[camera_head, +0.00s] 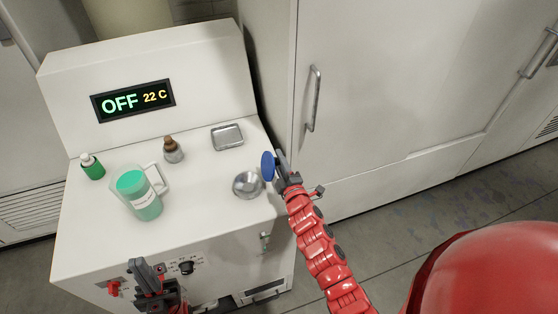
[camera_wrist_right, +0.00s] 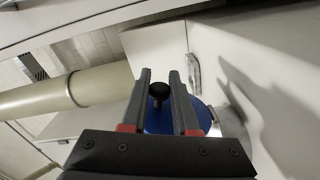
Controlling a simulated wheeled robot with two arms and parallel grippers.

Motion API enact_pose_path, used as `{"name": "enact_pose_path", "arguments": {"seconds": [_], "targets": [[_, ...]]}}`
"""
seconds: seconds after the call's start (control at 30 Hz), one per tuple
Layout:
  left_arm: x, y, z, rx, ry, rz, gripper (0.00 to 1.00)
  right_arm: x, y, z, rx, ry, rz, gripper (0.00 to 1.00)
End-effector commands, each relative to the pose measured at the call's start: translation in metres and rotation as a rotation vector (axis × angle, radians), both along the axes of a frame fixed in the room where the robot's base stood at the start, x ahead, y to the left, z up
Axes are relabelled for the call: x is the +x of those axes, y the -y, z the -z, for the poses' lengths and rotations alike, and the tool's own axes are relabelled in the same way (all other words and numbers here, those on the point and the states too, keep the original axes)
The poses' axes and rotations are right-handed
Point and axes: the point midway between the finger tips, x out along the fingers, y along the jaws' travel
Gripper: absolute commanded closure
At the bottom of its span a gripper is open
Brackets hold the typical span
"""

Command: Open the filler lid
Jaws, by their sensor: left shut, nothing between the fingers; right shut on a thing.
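The filler lid (camera_head: 268,166) is a blue disc. My right gripper (camera_head: 281,164) is shut on it and holds it tilted on edge, at the right side of the machine top, apart from the filler opening. In the right wrist view the blue lid (camera_wrist_right: 158,122) and its black knob (camera_wrist_right: 158,91) show between the fingers of my right gripper (camera_wrist_right: 160,82). The filler (camera_head: 248,184), a round silver metal bowl, is uncovered on the machine top. My left gripper (camera_head: 149,272) is shut and empty in front of the machine's front panel.
On the white machine (camera_head: 212,170) stand a green-filled jug (camera_head: 147,205), a small green bottle (camera_head: 93,170), a brown-topped metal bottle (camera_head: 173,152) and a metal tray (camera_head: 227,137). The display (camera_head: 133,100) reads OFF, 22 C. A white cabinet (camera_head: 390,90) stands to the right.

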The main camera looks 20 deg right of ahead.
Motion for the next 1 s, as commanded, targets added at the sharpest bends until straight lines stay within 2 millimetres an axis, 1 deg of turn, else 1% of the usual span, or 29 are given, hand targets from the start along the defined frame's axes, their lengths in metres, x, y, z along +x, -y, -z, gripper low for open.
{"name": "enact_pose_path", "arguments": {"seconds": [0.17, 0.3, 0.43, 0.6, 0.83, 0.87, 0.9, 1.0], "targets": [[0.0, 0.0, 0.003, 0.0, 0.0, 0.0, 1.0, 0.0, -0.001, 0.003, -0.008, -0.003, 0.0, 1.0], [0.0, 0.0, 0.024, 0.0, 0.0, 0.0, 1.0, 0.0, -0.008, 0.002, -0.095, 0.006, -0.005, 1.0], [0.0, 0.0, 0.034, 0.0, 0.0, 0.0, 1.0, -0.001, -0.012, -0.004, -0.185, 0.006, -0.003, 1.0], [0.0, 0.0, 0.036, 0.0, 0.0, 0.0, 1.0, -0.001, -0.015, -0.01, -0.229, 0.009, -0.002, 1.0], [0.0, 0.0, 0.035, 0.0, 0.0, 0.0, 1.0, -0.001, -0.014, -0.01, -0.227, 0.007, 0.0, 1.0], [0.0, 0.0, 0.035, 0.0, 0.0, 0.0, 1.0, -0.001, -0.014, -0.01, -0.227, 0.007, 0.0, 0.66], [0.0, 0.0, 0.035, 0.0, 0.0, 0.0, 1.0, -0.001, -0.014, -0.01, -0.227, 0.007, 0.0, 0.59], [0.0, 0.0, 0.035, 0.0, 0.0, 0.0, 1.0, -0.001, -0.014, -0.01, -0.227, 0.007, 0.0, 0.42]]}}
